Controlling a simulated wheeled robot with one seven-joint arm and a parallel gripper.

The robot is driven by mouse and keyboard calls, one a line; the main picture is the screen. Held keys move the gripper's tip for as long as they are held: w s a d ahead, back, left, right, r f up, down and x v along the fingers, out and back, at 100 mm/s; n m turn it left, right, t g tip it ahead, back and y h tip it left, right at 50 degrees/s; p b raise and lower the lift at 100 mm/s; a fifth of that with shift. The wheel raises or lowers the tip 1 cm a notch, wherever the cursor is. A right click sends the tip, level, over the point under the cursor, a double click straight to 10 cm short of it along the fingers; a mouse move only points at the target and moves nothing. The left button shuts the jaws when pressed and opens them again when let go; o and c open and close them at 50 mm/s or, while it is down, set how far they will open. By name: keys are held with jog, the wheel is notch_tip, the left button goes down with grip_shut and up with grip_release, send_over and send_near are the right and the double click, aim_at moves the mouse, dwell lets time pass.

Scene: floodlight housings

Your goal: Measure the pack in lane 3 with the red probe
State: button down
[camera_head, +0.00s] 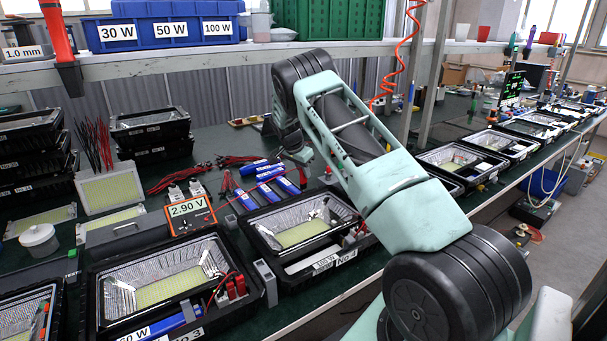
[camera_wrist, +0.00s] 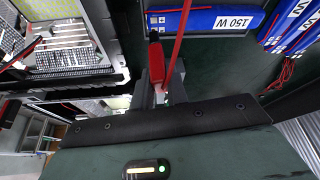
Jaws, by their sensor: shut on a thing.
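My gripper (camera_wrist: 158,92) is shut on the red probe (camera_wrist: 156,62) in the wrist view, and a red lead runs up beside it. In the head view my gripper is only partly visible, above the bench behind the lane 4 housing (camera_head: 268,236). The lane 3 housing (camera_head: 104,300), marked "No 3", is at the front, with a blue pack (camera_head: 178,324) along its front edge and red connectors (camera_head: 235,287) at its right. The orange meter (camera_head: 190,216) behind it reads 2.90 V. The probe tip's contact with anything cannot be told.
Loose blue packs (camera_head: 266,172) lie behind lane 4. A blue pack marked 150 W (camera_wrist: 190,20) and a housing (camera_wrist: 68,48) show in the wrist view. Stacked housings (camera_head: 150,132) stand at the back left; a shelf (camera_head: 200,58) runs above. More housings (camera_head: 462,162) line the right.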

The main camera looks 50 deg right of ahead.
jog(key=shift+r+p, duration=0.95)
jog(key=shift+r, duration=1.2)
